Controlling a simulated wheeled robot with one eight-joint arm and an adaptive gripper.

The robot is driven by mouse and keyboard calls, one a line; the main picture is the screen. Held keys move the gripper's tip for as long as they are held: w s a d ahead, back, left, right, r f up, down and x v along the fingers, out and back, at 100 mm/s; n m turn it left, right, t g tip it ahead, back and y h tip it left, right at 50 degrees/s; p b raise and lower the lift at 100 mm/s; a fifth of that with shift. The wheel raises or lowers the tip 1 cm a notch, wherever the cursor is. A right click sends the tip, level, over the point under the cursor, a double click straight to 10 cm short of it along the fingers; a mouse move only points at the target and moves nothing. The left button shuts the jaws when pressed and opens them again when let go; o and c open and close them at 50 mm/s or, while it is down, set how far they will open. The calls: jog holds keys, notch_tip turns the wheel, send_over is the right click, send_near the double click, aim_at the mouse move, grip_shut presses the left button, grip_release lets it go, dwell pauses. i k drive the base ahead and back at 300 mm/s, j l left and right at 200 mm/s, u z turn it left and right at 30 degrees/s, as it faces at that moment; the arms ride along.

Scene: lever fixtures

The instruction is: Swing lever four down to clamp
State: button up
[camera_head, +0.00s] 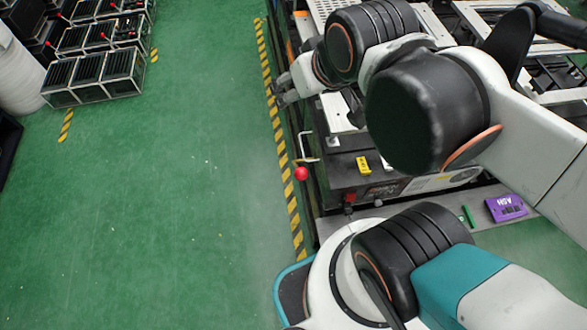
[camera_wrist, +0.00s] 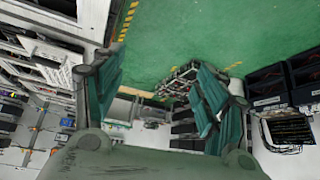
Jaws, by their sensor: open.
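A lever with a red ball knob (camera_head: 301,174) and a pale bent rod juts from the left side of the dark fixture (camera_head: 345,176) in the head view. The knob hangs low, beside the yellow-black floor tape. A second, smaller red knob (camera_head: 348,198) is at the fixture's near corner. No number shows clearly, so I cannot tell which lever is four. My gripper (camera_head: 279,91) is beyond the red ball knob, at the fixture's left edge, apart from it. In the wrist view its two teal fingers (camera_wrist: 158,92) are spread and empty. My arm hides much of the fixture.
Black boxes in metal frames (camera_head: 95,75) with small red parts stand at the upper left. Green floor (camera_head: 160,210) is open left of the tape. A purple box (camera_head: 506,208) lies at the right. Dark crates (camera_wrist: 268,85) show at the right of the wrist view.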

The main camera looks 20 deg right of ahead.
aim_at(301, 174)
jog(key=k+j, duration=0.95)
jog(key=k, duration=0.15)
